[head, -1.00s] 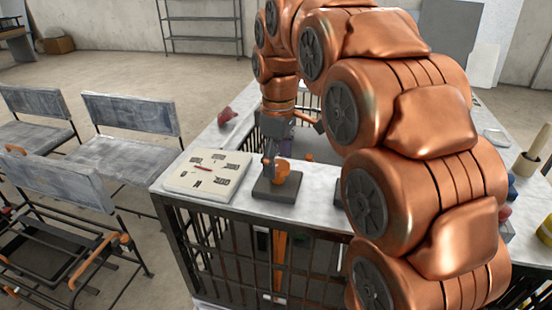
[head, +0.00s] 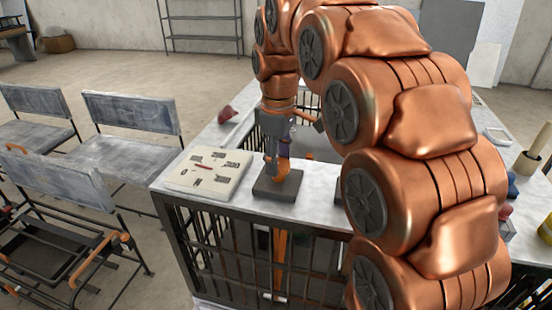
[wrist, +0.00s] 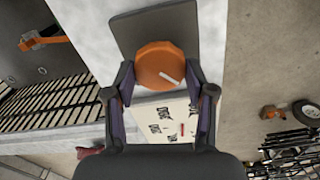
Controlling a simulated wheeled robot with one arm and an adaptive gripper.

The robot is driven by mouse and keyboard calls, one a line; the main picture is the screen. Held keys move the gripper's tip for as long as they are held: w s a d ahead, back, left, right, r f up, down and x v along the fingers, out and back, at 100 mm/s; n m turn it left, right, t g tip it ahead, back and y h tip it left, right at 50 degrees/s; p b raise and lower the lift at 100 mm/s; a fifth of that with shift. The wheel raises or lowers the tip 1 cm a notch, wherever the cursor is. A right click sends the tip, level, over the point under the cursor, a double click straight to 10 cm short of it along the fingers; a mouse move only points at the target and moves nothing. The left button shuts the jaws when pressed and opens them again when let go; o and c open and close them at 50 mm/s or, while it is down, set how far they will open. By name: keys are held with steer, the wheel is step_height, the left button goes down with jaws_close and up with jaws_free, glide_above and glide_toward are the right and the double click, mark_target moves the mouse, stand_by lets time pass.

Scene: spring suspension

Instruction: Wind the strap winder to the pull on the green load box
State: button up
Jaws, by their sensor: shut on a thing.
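The strap winder has a round orange knob (wrist: 160,65) with a white line on its top. It stands on a dark grey base plate (head: 280,188) on the table corner. My gripper (head: 279,165) points down over the knob in the head view. In the wrist view my gripper (wrist: 168,83) has one finger on each side of the knob, shut on it. An orange strap (head: 280,255) hangs behind the dark bars below. I cannot make out a green load box in either view.
A pale board (head: 210,172) with dark printed marks and a small red bar lies left of the winder. A dark red object (head: 227,114) lies farther back on the table (head: 232,205). Grey chairs (head: 130,130) stand on the floor to the left.

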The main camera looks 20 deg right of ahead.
steer(key=shift+f, duration=0.15)
steer(key=m+b, duration=0.3)
steer(key=shift+d+f, duration=0.1)
steer(key=m+b, duration=0.2)
steer(key=m, duration=0.2)
steer(key=m+b, duration=0.1)
steer(key=m, duration=0.2)
steer(key=shift+b, duration=0.35)
steer(key=shift+r+m, duration=0.2)
steer(key=shift+m, duration=2)
steer(key=o, duration=1.2)
steer(key=shift+c, duration=0.2)
